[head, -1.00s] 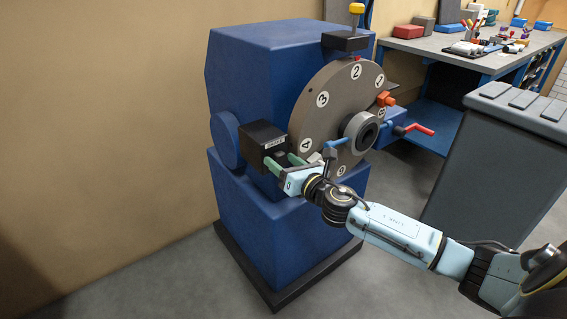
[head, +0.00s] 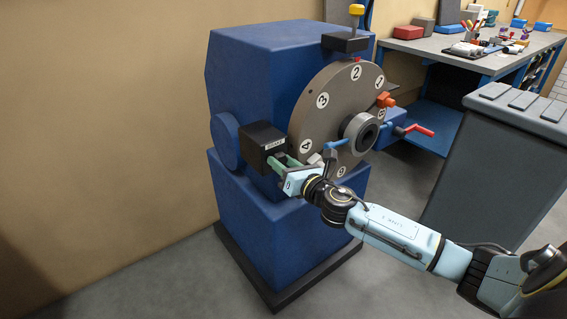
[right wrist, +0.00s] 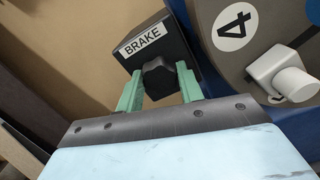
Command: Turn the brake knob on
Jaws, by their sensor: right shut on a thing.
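The brake knob (right wrist: 160,79) is a dark lobed knob on the front of a black box labelled BRAKE, seen in the right wrist view. The brake box (head: 260,138) sits on the left of the blue machine in the head view. My right gripper (right wrist: 158,86) has its green fingers on both sides of the knob and is shut on it. In the head view the right gripper (head: 281,161) is against the front of the box and its fingers mostly hide the knob. My left gripper is not in view.
A grey numbered disc (head: 318,124) stands just right of the box, with a white knob (right wrist: 292,82) near its number 4. A blue handle (head: 338,144) is close above my right wrist. A grey cabinet (head: 497,155) stands at right. The floor at left is clear.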

